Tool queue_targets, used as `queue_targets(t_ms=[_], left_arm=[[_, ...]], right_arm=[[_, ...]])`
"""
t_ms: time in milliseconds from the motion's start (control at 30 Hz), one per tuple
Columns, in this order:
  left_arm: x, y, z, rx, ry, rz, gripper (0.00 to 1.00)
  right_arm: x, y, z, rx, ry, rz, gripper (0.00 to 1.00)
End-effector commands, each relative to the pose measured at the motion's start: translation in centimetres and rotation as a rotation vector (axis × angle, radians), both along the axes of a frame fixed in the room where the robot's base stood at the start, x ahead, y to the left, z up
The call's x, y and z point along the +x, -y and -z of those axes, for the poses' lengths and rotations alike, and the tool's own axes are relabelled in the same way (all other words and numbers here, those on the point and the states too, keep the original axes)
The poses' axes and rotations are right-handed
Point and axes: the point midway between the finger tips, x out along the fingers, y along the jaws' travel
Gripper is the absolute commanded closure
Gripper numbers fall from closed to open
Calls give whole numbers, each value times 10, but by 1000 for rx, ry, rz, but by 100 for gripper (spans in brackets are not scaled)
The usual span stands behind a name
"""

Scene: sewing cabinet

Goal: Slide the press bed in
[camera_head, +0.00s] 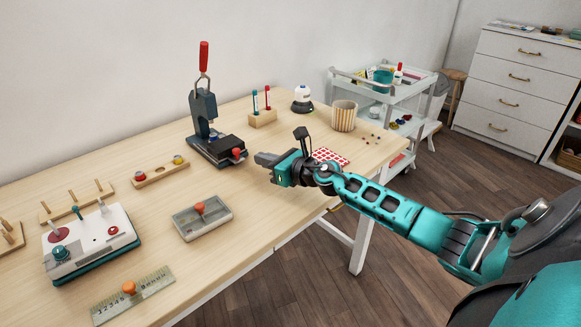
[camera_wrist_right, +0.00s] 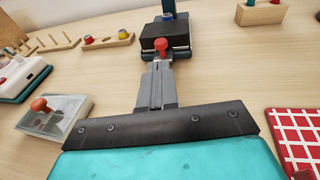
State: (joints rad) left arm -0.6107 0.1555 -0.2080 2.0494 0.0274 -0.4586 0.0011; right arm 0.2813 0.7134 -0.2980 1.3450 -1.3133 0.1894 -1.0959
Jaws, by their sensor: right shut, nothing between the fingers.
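The press (camera_head: 203,112) stands at the back of the table with its red-handled lever raised. Its dark press bed (camera_head: 225,147) sticks out at the front, with a red knob (camera_head: 237,153) on its front end. The bed (camera_wrist_right: 166,38) and red knob (camera_wrist_right: 161,45) also show in the right wrist view. My right gripper (camera_head: 258,158) is shut and empty, pointing at the knob from the front right. In the wrist view its fingertips (camera_wrist_right: 159,66) lie just below the knob in the picture; I cannot tell whether they touch it. My left gripper is out of view.
A clear-lidded box (camera_head: 202,220) with an orange knob lies in front of the press. A red checked cloth (camera_head: 331,156) and striped cup (camera_head: 344,115) are to the right. A wooden block with colored spools (camera_head: 160,172) lies left.

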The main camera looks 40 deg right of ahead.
Motion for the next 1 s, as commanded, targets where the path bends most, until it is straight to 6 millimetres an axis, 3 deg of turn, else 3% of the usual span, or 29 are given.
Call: queue_targets(t_ms=[200,400,600,1000], left_arm=[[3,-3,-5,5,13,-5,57],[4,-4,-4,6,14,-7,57],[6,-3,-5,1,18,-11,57],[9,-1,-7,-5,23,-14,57]], right_arm=[[-37,9,-6,-2,-2,1,100],[-60,14,-10,0,0,0,100],[-69,17,-12,1,1,1,100],[-70,17,-13,1,1,1,100]])
